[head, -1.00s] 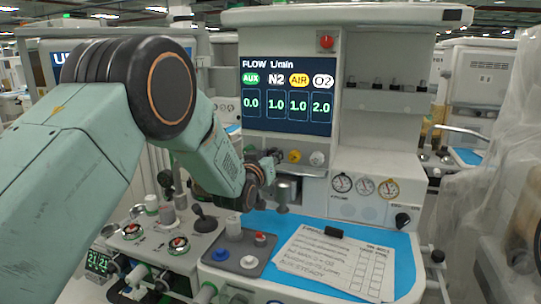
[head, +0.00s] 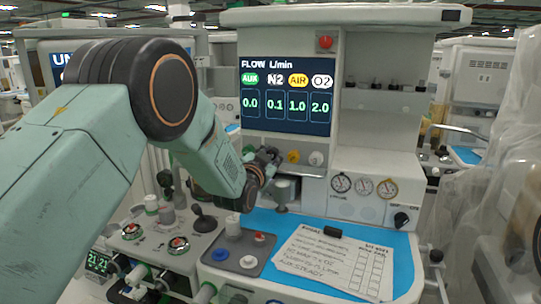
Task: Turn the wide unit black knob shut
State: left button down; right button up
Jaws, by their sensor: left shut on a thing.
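The wide unit (head: 285,30) stands ahead with a flow display (head: 286,95) reading AUX 0.0, N2 0.1, AIR 1.0 and O2 2.0. A yellow knob (head: 293,157) and a white knob (head: 316,158) sit in a row under the display. My left gripper (head: 268,158) is at the left end of this row, under the N2 column, shut on the black knob. The gripper's dark fingers hide the knob, so its own turn cannot be seen. My right gripper is not in view.
A grey cylinder (head: 284,188) stands close below my left gripper. A blue worktop (head: 262,218) holds a paper checklist (head: 333,262) and a grey tray (head: 228,262) with small coloured caps. Gauges (head: 363,186) and another black knob (head: 401,219) are to the right.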

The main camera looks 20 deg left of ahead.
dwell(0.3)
pick_arm(q)
jog(key=c, duration=1.4)
grip_release()
jog(key=shift+c, duration=0.2)
jog(key=o, duration=0.4)
jog(key=shift+w+f, duration=0.15)
jog(key=shift+w, duration=0.05)
jog(key=shift+s, duration=0.15)
jog(key=shift+s, duration=0.1)
